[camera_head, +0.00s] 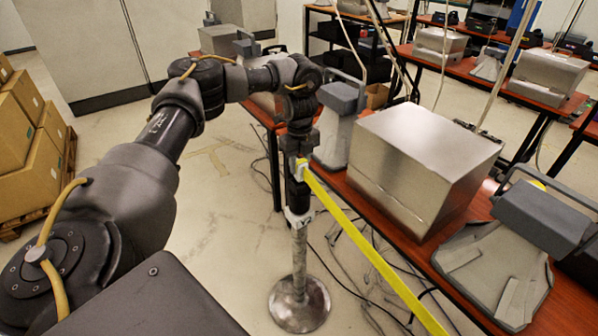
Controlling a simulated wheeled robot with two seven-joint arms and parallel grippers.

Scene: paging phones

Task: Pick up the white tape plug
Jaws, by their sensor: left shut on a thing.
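The white tape plug (302,170) is at the end of a yellow tape (375,255), which runs from it down to the lower right edge. My left gripper (299,174) points down from above, and its jaws are shut on the plug. The fingers are small here and partly hidden by the plug and tape. A metal stanchion post (299,255) stands upright below the gripper on a round base (299,303). I cannot tell whether the plug touches the top of the post. My right gripper is out of view.
A red-brown table (410,252) on the right bears a large metal box (425,165) and grey devices (530,215). Cables lie on the floor by the post. Cardboard boxes (35,135) are stacked at the left. The floor (220,210) left of the post is clear.

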